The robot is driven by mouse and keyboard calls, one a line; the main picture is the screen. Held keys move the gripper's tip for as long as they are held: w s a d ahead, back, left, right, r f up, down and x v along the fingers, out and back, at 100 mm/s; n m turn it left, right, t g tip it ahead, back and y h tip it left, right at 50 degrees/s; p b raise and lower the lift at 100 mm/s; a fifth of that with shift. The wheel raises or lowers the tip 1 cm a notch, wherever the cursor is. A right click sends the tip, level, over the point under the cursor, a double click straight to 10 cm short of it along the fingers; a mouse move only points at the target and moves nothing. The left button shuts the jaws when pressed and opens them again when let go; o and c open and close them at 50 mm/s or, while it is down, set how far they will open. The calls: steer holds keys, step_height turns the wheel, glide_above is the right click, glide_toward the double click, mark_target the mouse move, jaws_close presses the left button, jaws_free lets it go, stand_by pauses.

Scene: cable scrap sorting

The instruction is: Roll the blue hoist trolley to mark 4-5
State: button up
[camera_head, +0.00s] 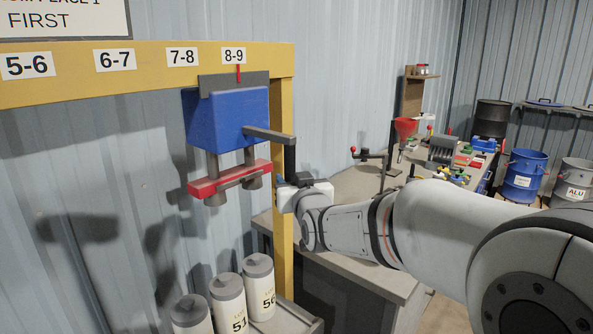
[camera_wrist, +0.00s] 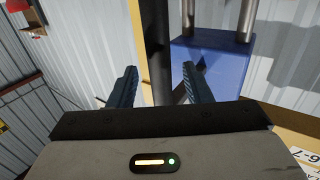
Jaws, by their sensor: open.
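The blue hoist trolley (camera_head: 228,115) hangs from the yellow beam (camera_head: 150,66) at its right end. Its red pointer (camera_head: 238,73) stands at the 8-9 label (camera_head: 235,55). A dark arm reaches right from the trolley and ends in an upright black handle (camera_head: 290,158). My gripper (camera_wrist: 159,68) is open, and the handle shows between its two fingers in the wrist view (camera_wrist: 157,45); I cannot tell whether they touch it. The trolley's blue body (camera_wrist: 210,70) is beside the right finger there. Mark 4-5 is not in view; the leftmost visible label is 5-6 (camera_head: 27,65).
A red crosspiece (camera_head: 230,180) hangs below the trolley. Several white numbered cylinders (camera_head: 228,300) stand beneath. The yellow post (camera_head: 283,255) is close to my gripper. A cluttered workbench (camera_head: 350,185) and drums (camera_head: 524,175) are at right. The beam left of the trolley looks clear.

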mark_target(291, 176)
steer(key=shift+p+x, duration=0.5)
steer(key=shift+x, duration=1.45)
steer(key=shift+c, duration=0.2)
jaws_close()
